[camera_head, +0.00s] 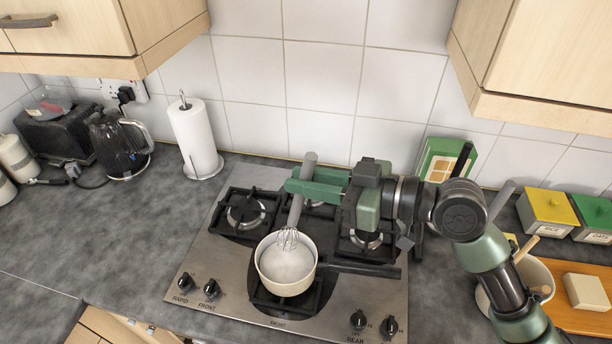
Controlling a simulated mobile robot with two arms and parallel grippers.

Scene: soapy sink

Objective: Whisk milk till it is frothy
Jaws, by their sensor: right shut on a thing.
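A cream saucepan (286,284) with white milk (288,262) in it stands on the front burner of the hob. Its dark handle (362,269) points right. My right gripper (300,187) is shut on the grey handle of a whisk (289,238), above the pan. The whisk is tilted slightly, its wire head down at the far part of the pan's opening. I cannot tell how deep the wires reach into the milk, or whether it is frothy. My left gripper is not in view.
The steel hob (195,261) has knobs along its front. A paper towel roll (194,137), black kettle (121,145) and toaster (57,132) stand left. A utensil pot (536,274), orange board (582,321) and yellow-lidded tin (547,212) are at right.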

